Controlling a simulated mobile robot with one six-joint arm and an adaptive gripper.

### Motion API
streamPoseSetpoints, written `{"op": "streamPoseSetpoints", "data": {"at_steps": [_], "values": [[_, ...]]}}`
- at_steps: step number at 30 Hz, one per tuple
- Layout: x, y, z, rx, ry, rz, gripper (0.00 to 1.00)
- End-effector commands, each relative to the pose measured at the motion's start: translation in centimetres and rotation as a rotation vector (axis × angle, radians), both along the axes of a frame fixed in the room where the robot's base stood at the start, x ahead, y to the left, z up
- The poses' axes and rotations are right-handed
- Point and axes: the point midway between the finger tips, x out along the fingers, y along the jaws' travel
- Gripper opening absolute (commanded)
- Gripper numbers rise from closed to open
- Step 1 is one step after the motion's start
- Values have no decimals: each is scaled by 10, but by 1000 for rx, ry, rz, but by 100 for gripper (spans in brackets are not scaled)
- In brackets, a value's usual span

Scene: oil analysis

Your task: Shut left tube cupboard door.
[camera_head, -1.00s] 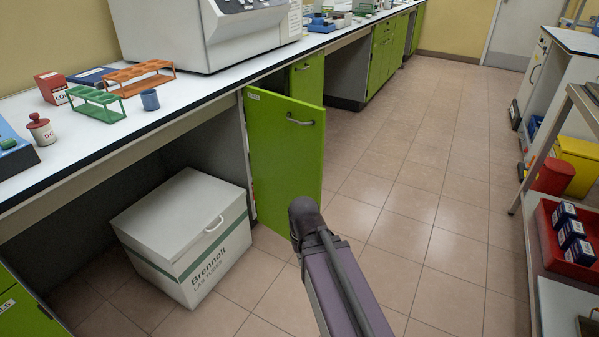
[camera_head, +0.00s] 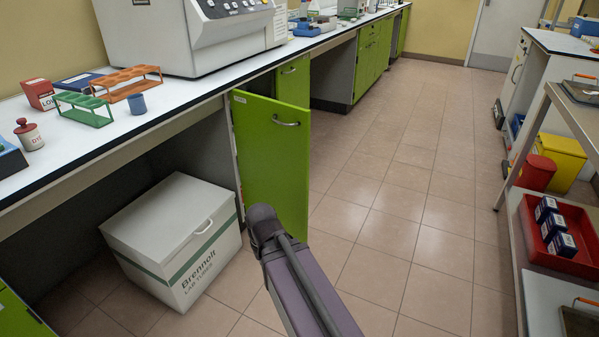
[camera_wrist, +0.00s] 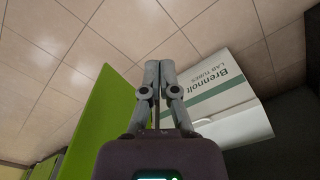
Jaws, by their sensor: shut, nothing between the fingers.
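The green cupboard door (camera_head: 270,160) stands open under the bench in the head view, swung out into the aisle, with a metal bar handle (camera_head: 286,123) near its top. In the wrist view the door (camera_wrist: 104,125) is a green panel left of my gripper (camera_wrist: 160,66). My gripper is shut and empty, its two fingers together over the floor side. In the head view my arm reaches toward the lower part of the door, and the gripper itself is hidden. I cannot tell whether it touches the door.
A white lab tubes box (camera_head: 172,238) stands on the floor left of the door. The bench (camera_head: 190,105) above carries tube racks and a large machine (camera_head: 190,35). A trolley with a red tray (camera_head: 560,262) stands at the right. The tiled aisle between is clear.

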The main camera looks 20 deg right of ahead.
Motion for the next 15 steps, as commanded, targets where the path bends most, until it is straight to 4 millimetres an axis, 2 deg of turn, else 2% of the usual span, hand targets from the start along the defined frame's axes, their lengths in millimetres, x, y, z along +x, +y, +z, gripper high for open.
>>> {"op": "streamPoseSetpoints", "data": {"at_steps": [5, 6, 11, 15], "values": [[7, -7, -5, -50, -13, 4, 0], [10, -17, -6, -73, -18, 11, 0], [27, -39, -12, -207, -52, 24, 0], [49, -61, -14, -372, -96, 47, 0]]}}
